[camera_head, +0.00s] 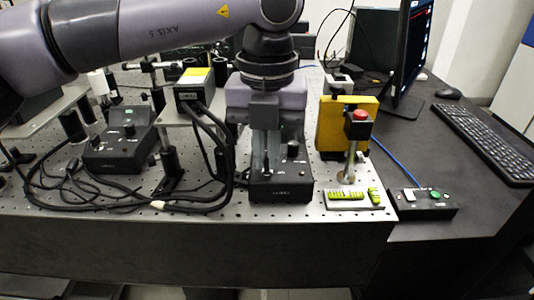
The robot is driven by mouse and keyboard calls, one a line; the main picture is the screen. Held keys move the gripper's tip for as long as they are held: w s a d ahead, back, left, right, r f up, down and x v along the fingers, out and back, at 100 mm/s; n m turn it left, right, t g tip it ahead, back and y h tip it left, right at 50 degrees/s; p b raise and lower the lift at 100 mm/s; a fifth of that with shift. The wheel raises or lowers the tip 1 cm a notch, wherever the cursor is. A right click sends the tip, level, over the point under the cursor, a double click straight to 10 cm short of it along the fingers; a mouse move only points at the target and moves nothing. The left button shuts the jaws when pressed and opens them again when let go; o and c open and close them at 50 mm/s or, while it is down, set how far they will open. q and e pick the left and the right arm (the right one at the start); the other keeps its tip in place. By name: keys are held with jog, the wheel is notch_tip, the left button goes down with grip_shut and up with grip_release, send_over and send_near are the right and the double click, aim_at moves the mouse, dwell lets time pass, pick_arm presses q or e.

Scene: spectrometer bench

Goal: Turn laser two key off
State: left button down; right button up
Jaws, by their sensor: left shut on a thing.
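The laser two box (283,192) is a black control box near the front edge of the perforated bench, with a faint label on its front. A small knob (293,151) stands on its top right. My left gripper (267,158) points down over the left part of the box's top and is shut on the key there. The fingers mostly hide the key, so its angle cannot be told. My right gripper is not in view.
Another black control box (120,150) with cables sits at the left. A yellow block (346,122) with a red button (360,115) stands close on the right. A small black button box (424,203) lies near the keyboard (485,140) and monitor (405,60).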

aim_at(267, 159)
pick_arm(q)
jog(key=shift+w+r+n, duration=0.1)
jog(key=shift+r+n, duration=0.05)
jog(key=shift+n, duration=0.45)
jog(key=c, duration=1.3)
grip_release()
jog(key=shift+o, duration=0.2)
notch_tip(267, 159, up, 7)
jog(key=shift+r+p, duration=0.1)
jog(key=shift+p, duration=0.2)
